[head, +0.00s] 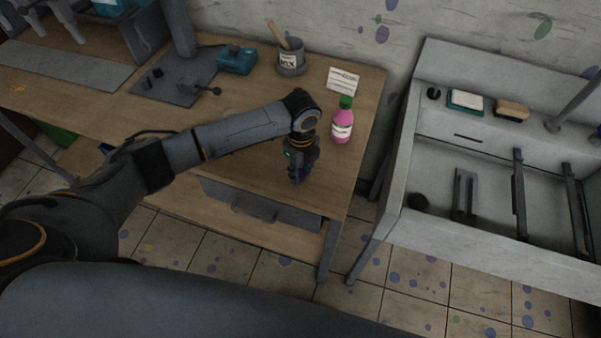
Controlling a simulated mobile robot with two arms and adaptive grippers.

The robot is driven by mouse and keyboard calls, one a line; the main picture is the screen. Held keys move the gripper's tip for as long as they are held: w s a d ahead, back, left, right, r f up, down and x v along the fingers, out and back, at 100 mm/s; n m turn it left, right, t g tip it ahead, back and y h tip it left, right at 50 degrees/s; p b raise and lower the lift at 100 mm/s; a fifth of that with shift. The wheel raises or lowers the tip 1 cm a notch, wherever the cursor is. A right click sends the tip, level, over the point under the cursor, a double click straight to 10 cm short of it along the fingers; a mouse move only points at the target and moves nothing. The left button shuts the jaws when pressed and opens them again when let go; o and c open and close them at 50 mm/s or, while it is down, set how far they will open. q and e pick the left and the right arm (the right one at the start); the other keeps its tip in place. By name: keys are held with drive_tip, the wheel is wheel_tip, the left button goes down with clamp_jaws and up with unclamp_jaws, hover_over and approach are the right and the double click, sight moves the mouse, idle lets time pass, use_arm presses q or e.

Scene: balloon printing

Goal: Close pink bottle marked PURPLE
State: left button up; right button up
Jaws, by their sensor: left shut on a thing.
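A pink bottle (343,126) with a white label and a green top stands upright on the wooden table, near its right end. The label is too small to read. My left gripper (298,176) points down over the table, to the left of the bottle and nearer to me, apart from it. It is shut on a small dark blue or purple thing, mostly hidden by the fingers. I cannot tell what this thing is. My right gripper is not in view.
A grey pot (291,64) with a wooden stick, a teal box (237,61) and a white card (343,81) stand behind on the table (262,95). A grey press-like machine (172,85) is at left. A grey sink-like unit (432,130) stands right, beyond a gap.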

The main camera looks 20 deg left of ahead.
use_arm(q)
drive_tip(key=shift+r, duration=0.1)
drive_tip(key=shift+r, duration=0.55)
drive_tip(key=s+d+r+b, duration=0.4)
drive_tip(key=s+d+r, duration=0.4)
drive_tip(key=d+r, duration=0.3)
drive_tip(key=shift+d+r, duration=0.35)
drive_tip(key=shift+w, duration=0.1)
